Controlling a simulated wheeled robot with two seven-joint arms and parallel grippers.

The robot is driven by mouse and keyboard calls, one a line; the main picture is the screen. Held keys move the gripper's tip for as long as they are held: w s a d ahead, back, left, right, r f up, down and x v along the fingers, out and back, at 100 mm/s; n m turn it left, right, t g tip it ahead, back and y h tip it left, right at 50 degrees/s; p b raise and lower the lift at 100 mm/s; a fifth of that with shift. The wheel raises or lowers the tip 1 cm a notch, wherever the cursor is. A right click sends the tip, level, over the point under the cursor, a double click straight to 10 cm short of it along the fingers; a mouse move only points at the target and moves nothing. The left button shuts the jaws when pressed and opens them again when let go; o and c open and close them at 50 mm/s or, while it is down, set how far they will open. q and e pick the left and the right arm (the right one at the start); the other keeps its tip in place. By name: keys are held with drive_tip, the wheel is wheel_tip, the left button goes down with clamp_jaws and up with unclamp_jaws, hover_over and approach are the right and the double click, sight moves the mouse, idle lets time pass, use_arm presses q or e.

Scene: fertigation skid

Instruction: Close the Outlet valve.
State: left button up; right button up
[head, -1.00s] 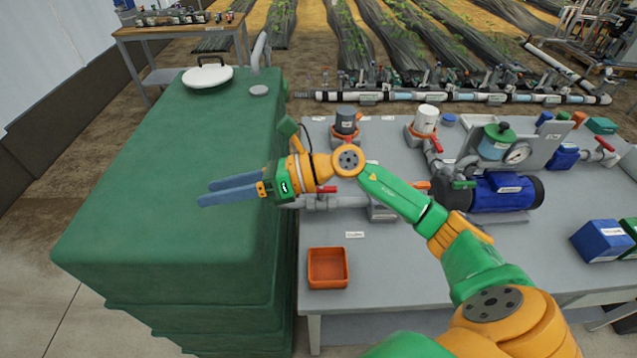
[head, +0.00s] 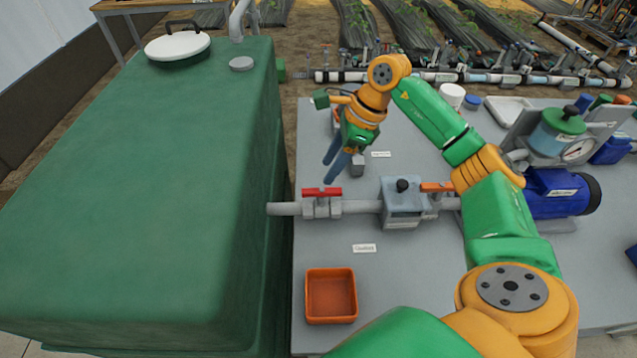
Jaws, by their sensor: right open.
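A valve with a red lever handle (head: 322,192) sits on the grey pipe (head: 284,209) beside the green tank. I cannot read a name on it. Its handle lies along the pipe. A second, orange handle (head: 437,187) is on the same line, right of a grey box-shaped fitting (head: 403,203). My right gripper (head: 330,172) is open and empty. Its two blue fingers point down and slightly left, with the tips just beyond the red handle in the picture. I cannot tell whether they touch it. My left gripper is out of view.
The big green tank (head: 150,190) fills the left side. An orange tray (head: 331,296) and a small label (head: 364,248) lie on the grey bench. A blue pump (head: 562,193) and a gauge panel stand at the right. The bench's front middle is mostly clear.

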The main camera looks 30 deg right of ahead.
sight(315, 191)
drive_tip(key=p+x, duration=0.1)
drive_tip(key=x, duration=0.4)
drive_tip(key=shift+a+f+p, duration=0.3)
drive_tip(key=shift+f+p, duration=0.05)
drive_tip(key=shift+w+f, duration=0.15)
drive_tip(key=shift+f, duration=0.25)
drive_tip(key=shift+a, duration=0.1)
clamp_jaws()
